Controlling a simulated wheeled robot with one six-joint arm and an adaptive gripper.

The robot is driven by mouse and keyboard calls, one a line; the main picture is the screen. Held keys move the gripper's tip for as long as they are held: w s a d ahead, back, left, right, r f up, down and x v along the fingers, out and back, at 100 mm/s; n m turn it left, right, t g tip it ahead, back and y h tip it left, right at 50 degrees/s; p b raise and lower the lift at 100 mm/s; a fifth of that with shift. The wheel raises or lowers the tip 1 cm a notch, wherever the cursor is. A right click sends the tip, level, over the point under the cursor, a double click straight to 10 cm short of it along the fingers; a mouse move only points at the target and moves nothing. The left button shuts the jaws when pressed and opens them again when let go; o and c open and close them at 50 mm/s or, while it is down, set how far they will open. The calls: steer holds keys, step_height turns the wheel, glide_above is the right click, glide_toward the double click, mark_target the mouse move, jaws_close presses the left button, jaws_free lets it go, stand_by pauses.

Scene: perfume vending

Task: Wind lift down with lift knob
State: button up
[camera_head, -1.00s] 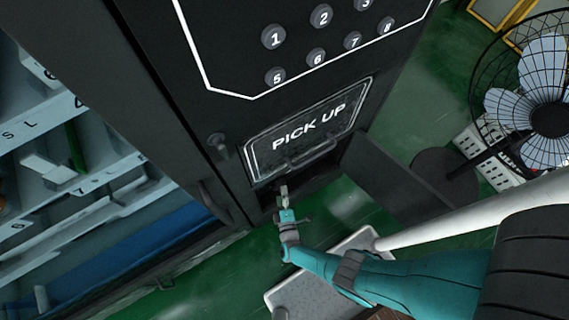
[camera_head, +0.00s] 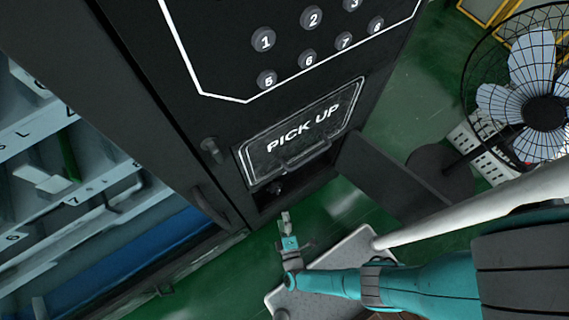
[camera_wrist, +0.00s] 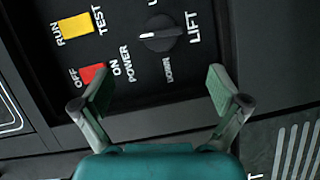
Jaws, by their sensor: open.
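The lift knob (camera_wrist: 160,38) is a round dark knob with a raised grip bar and a short white mark, beside the white word LIFT in the wrist view. A smaller label reading DOWN sits below it. My gripper (camera_wrist: 160,90) is open and empty, its two green-padded fingers apart and below the knob in the picture, not touching it. In the head view my gripper (camera_head: 287,222) is in front of the low opening under the PICK UP flap (camera_head: 302,133). I cannot make out the knob clearly there.
On the same panel are a yellow RUN/TEST switch (camera_wrist: 76,27) and a red POWER switch (camera_wrist: 92,74). An open dark door (camera_head: 385,182) sticks out right of the opening. A fan (camera_head: 540,112) stands further right. Green floor lies in front.

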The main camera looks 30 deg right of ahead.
steer(key=shift+v, duration=1.05)
